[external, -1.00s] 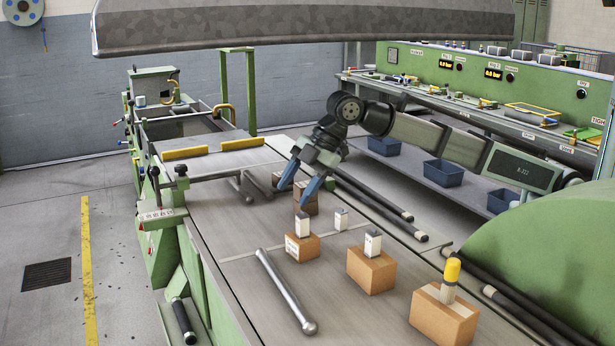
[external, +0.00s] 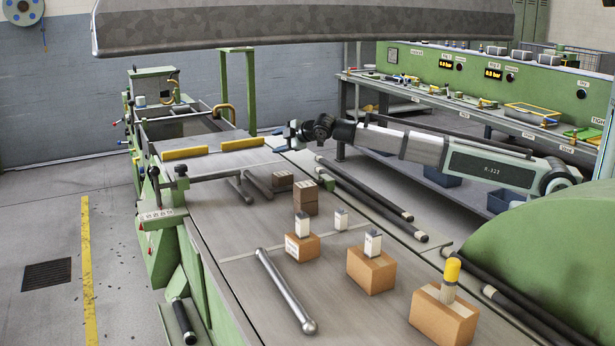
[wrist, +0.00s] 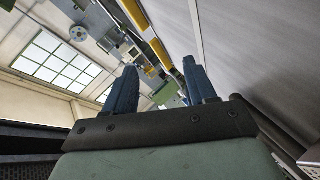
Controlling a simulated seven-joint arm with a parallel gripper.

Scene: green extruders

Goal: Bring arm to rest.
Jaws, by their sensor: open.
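My gripper (external: 281,139) is at the far end of my outstretched arm in the external view, raised at the far right of the machine bed and pointing away to the left. It is small there. In the wrist view its two blue fingers (wrist: 160,85) stand apart with nothing between them. The wrist view is tilted and shows windows, a wall and yellow bars beyond the fingers. The gripper touches none of the boxes.
A metal rod (external: 285,290) lies there. A dark hood (external: 300,25) hangs above.

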